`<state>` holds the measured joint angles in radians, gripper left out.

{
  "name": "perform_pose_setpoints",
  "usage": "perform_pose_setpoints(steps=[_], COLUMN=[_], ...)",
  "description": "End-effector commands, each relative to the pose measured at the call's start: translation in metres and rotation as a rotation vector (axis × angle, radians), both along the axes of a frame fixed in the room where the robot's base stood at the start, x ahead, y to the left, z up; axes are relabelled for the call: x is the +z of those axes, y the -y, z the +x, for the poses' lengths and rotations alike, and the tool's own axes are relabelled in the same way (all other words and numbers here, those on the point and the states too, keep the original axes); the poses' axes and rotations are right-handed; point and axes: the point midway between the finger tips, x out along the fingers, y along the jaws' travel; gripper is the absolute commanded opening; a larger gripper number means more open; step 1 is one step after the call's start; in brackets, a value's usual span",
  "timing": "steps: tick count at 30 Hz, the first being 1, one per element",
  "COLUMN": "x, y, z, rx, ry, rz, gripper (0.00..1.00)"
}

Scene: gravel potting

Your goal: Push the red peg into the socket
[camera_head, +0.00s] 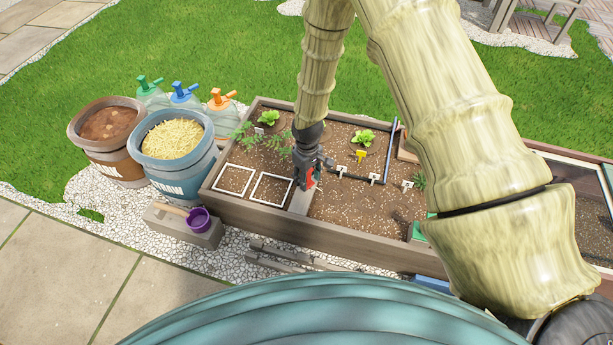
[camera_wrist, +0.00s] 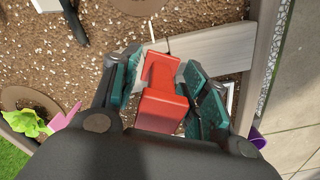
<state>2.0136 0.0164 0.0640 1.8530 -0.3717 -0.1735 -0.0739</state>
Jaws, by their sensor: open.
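The red peg (camera_head: 309,178) is a blocky red piece at the grey wooden board (camera_head: 300,202) in the planter. In the wrist view the red peg (camera_wrist: 161,104) lies between the two dark teal fingers of my gripper (camera_wrist: 160,68). My gripper (camera_head: 308,172) is open around the peg and points down. I cannot tell whether a finger touches it. The board (camera_wrist: 210,50) runs to the right behind the peg in the wrist view. The socket is not clearly visible, and the peg's lower end is hidden.
The wooden planter (camera_head: 255,215) holds soil, white square frames (camera_head: 271,188), green plants (camera_head: 363,138) and a black pipe (camera_head: 357,177) with white tags.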

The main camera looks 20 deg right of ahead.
Motion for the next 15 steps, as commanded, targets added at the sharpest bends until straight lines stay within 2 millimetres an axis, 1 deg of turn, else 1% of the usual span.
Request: perform_pose_setpoints(steps=[5,8,15], x=[0.004,0.013,0.048], y=[0.000,0.000,0.000], z=[0.000,0.001,0.001], rx=[0.000,-0.001,-0.002], ry=[0.001,0.001,0.002], rz=[0.000,0.000,0.001], gripper=[0.45,0.45,0.45])
